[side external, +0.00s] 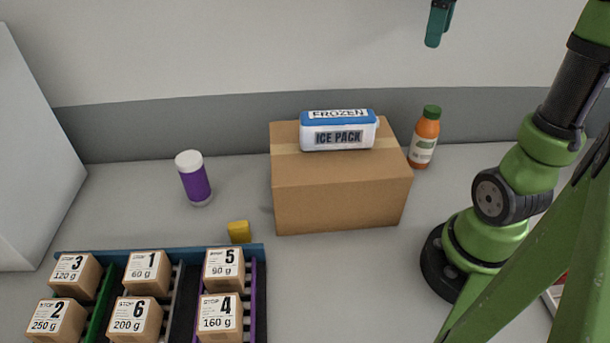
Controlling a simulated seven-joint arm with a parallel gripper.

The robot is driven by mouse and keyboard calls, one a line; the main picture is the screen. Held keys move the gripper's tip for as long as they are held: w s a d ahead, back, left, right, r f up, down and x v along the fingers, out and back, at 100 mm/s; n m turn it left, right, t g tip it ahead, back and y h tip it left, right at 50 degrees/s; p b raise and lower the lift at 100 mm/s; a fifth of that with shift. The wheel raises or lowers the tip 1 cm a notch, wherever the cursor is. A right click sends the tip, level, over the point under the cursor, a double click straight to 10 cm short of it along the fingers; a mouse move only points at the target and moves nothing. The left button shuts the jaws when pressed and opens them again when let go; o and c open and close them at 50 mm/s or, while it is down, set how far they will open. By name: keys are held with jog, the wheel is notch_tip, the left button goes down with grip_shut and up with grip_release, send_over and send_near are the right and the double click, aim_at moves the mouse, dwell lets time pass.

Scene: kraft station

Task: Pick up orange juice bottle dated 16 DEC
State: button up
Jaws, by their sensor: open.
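An orange juice bottle (424,139) with a green cap stands upright on the table, behind and to the right of the cardboard box. Its label faces the camera, but the print is too small to read a date. Part of my gripper (438,24) shows at the top edge, high above the bottle and apart from it. One dark teal finger is visible and the rest is cut off by the frame. I see nothing held in it.
A cardboard box (340,190) carries an ice pack (338,132) beside the bottle. A purple bottle with a white lid (194,180) and a yellow block (239,232) stand left. A rack (258,290) of small numbered boxes is front left. A white panel (30,150) stands far left.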

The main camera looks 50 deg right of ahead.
jog(key=s+d+m, duration=0.1)
jog(key=s+d, duration=0.2)
send_over(433, 108)
notch_tip(433, 108, down, 4)
jog(key=f, duration=1.2)
jog(key=shift+s+f, duration=0.1)
jog(key=shift+s, duration=0.1)
jog(key=shift+w+a+f, duration=0.1)
jog(key=shift+w+f, duration=0.05)
jog(key=shift+f, duration=2.7)
grip_shut()
jog(key=shift+r, duration=0.1)
